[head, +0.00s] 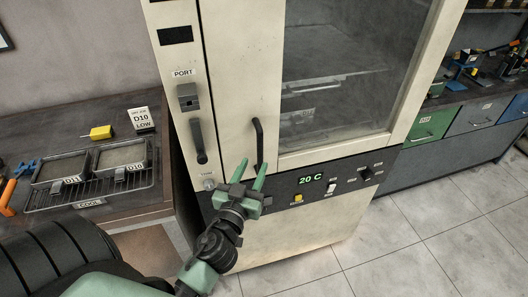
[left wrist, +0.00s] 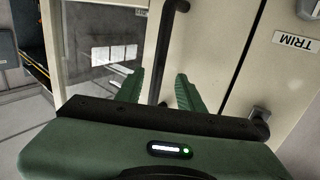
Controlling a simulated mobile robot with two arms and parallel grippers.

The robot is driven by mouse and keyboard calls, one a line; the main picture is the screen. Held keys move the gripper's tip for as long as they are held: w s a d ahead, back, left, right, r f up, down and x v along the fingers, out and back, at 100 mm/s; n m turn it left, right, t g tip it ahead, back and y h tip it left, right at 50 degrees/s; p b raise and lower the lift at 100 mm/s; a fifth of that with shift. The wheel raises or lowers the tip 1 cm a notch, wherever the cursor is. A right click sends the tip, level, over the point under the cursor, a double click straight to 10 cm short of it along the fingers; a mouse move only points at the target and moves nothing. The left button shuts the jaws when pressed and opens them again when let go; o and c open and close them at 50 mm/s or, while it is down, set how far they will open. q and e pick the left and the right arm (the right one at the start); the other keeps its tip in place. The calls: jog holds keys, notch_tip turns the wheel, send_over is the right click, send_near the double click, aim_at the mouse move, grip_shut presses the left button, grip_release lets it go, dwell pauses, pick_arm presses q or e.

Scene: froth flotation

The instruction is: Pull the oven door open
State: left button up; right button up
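The oven (head: 320,215) is a tall cream cabinet, and its glass-fronted door (head: 345,65) looks shut. The door's black vertical handle (head: 258,135) is at the lower left of the door. My left gripper (head: 254,164) has green fingers and is at the lower end of the handle. In the left wrist view, the handle (left wrist: 165,45) runs down between the two spread fingers (left wrist: 160,75), with gaps seen on both sides. The gripper is open; I cannot tell whether either finger touches the handle. My right gripper is not in view.
A control panel (head: 320,184) reading 20 C is below the door. Left of the oven, a bench (head: 60,142) bears two labelled trays (head: 121,157) on a wire rack, a yellow object (head: 100,132) and a card (head: 140,118). Drawers (head: 434,123) stand at right. The tiled floor (head: 420,225) in front is clear.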

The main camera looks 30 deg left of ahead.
aim_at(259, 157)
pick_arm(q)
jog(key=p+x, duration=0.1)
jog(key=x, duration=0.3)
jog(key=shift+w+r+p, duration=0.15)
jog(key=shift+w+p, duration=0.15)
jog(key=shift+w, duration=0.55)
jog(key=shift+a+f, duration=0.15)
jog(key=shift+f, duration=0.05)
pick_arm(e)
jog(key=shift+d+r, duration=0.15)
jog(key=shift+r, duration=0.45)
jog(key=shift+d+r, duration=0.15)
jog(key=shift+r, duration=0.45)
pick_arm(q)
grip_shut()
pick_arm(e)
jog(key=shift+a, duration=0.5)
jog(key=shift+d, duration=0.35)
